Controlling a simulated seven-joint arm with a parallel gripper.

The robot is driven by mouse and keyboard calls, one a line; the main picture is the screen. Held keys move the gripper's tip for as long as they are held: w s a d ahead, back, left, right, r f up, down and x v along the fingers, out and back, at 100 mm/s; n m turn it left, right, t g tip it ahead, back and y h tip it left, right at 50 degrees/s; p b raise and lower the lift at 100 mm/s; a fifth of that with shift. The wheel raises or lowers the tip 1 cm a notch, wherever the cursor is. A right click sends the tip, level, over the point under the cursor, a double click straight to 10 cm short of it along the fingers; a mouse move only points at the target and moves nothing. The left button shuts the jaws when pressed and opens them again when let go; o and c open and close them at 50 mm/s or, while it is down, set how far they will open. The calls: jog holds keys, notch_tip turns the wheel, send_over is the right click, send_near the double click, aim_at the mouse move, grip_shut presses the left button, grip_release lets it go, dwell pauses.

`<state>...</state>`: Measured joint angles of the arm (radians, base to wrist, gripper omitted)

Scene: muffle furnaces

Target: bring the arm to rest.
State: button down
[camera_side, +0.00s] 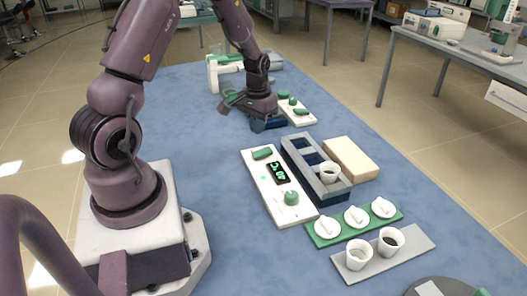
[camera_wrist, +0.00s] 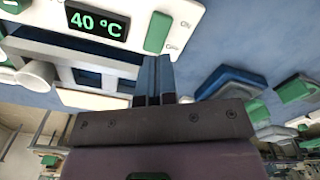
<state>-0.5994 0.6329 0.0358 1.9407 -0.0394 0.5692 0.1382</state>
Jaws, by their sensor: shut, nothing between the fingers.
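My gripper (camera_side: 258,125) is shut and empty, held over the blue table behind the near furnace. Its two dark fingers also show side by side in the wrist view (camera_wrist: 155,80). The near furnace has a white control panel (camera_side: 262,186) with a green knob, a green switch and a display, which reads 40 °C in the wrist view (camera_wrist: 97,22). Beside the panel is a dark blue-grey frame (camera_side: 303,160) with a white cup (camera_side: 329,172) at its near end. The gripper looks apart from all of these.
A green rack (camera_side: 326,240) holds three white lids. A beige block (camera_side: 351,158) lies right of the frame. Another white panel (camera_side: 299,117) lies close behind my gripper. Bare table (camera_side: 215,150) lies left of the near panel.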

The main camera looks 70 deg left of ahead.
jog(key=s+d+r+m+t, duration=0.2)
jog(key=s+d+r, duration=0.3)
jog(key=d+r, duration=0.6)
jog(key=s+d+r+m+t, duration=0.3)
jog(key=s+d+r, duration=0.3)
jog(key=d+r, duration=0.5)
notch_tip(320, 180, up, 2)
jog(key=shift+s+d+r+m+t, duration=0.2)
jog(key=shift+d+m+t, duration=0.1)
jog(key=shift+m, duration=0.2)
